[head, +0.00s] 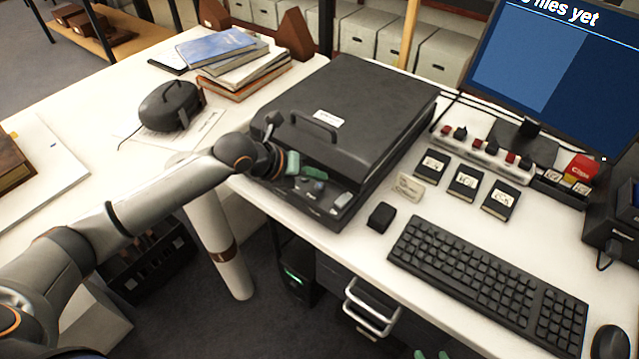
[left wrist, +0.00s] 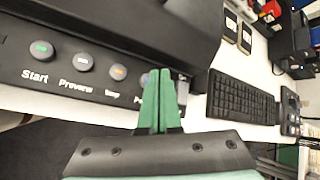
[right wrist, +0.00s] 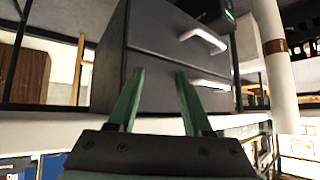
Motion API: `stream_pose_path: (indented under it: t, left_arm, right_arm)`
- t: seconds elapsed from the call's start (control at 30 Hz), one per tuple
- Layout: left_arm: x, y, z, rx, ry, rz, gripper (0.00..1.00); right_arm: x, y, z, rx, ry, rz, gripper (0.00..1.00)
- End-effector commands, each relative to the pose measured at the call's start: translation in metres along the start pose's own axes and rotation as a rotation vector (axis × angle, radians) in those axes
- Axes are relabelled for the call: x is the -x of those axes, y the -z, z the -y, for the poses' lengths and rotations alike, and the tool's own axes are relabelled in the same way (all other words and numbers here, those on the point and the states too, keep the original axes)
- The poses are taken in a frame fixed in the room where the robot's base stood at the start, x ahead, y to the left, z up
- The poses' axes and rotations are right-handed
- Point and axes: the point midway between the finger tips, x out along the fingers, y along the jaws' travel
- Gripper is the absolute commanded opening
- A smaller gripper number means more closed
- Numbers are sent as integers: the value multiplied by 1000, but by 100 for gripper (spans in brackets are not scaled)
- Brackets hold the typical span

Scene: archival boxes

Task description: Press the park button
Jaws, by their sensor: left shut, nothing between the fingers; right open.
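The black scanner (head: 350,95) stands on the white desk, its lid down. In the left wrist view its front panel (left wrist: 100,50) shows round grey buttons: the Start button (left wrist: 41,48), the Preview button (left wrist: 83,61) and one with an orange mark (left wrist: 118,72). A further label beginning with "P" lies beside my fingers, which hide most of it and its button. My left gripper (head: 308,178) is shut and empty over the panel; its green fingertips (left wrist: 160,74) are at that spot. I cannot tell whether they touch. My right gripper (right wrist: 155,82) is open and empty below the desk.
A keyboard (head: 490,280), a small black block (head: 381,217) and a white card (head: 409,187) lie right of the scanner. A drawer unit (right wrist: 160,60) with metal handles stands before my right gripper.

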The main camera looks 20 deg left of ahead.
Motion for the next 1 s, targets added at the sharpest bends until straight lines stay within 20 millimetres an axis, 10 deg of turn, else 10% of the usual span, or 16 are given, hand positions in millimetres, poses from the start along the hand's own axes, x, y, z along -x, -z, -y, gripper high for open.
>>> stream_pose_path:
  t: [1.0]
  left_arm:
    - [-3, 2, -2, 0, -1, -1, 0]
  right_arm:
    - [-3, 3, 0, 3, 2, -7, 50]
